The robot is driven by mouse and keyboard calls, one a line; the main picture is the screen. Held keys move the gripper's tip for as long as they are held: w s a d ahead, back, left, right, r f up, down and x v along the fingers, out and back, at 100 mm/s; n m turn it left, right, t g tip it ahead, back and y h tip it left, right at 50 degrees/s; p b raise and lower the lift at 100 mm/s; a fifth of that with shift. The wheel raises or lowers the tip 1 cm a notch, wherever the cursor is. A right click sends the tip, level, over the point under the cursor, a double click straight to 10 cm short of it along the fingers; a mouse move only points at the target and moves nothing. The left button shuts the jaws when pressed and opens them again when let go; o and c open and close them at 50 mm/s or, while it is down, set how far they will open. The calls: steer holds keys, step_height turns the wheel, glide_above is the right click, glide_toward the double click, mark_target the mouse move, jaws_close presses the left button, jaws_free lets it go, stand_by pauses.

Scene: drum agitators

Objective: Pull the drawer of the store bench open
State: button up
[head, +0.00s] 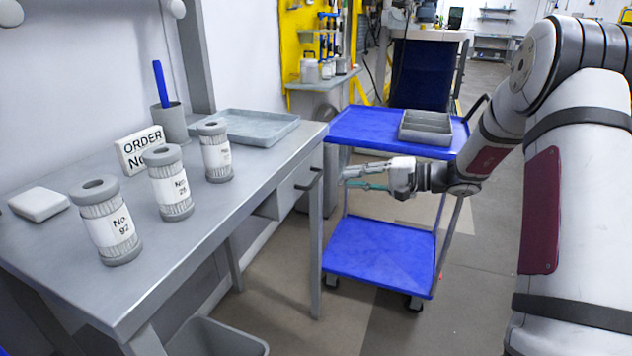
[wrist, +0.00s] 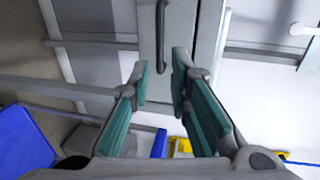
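The store bench (head: 235,208) is a grey table along the left wall. Its drawer (head: 290,191) sits under the top near the right end and looks shut. A dark bar handle (head: 311,181) is on the drawer front; it also shows in the wrist view (wrist: 160,35), running up and down the picture. My gripper (head: 346,177) is just right of the handle in the head view, pointing toward it. In the wrist view my gripper (wrist: 160,70) is open and empty, its teal-padded fingers apart. The handle lies ahead of the gap, its lower end close to the fingertips.
Labelled filter cartridges (head: 170,184), an order sign (head: 140,149), a pen cup (head: 170,122) and a grey tray (head: 250,127) stand on the bench. A blue cart (head: 365,125) with a grey divided box (head: 426,127) stands behind my gripper. A grey bin (head: 215,338) is on the floor.

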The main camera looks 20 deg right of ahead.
mark_target(316, 177)
steer(key=b+x, duration=0.1)
steer(key=x, duration=0.9)
steer(key=shift+w+a+f+b, duration=0.1)
steer(key=shift+a+b, duration=0.1)
steer(key=shift+b, duration=0.2)
steer(key=shift+c, duration=0.5)
jaws_close()
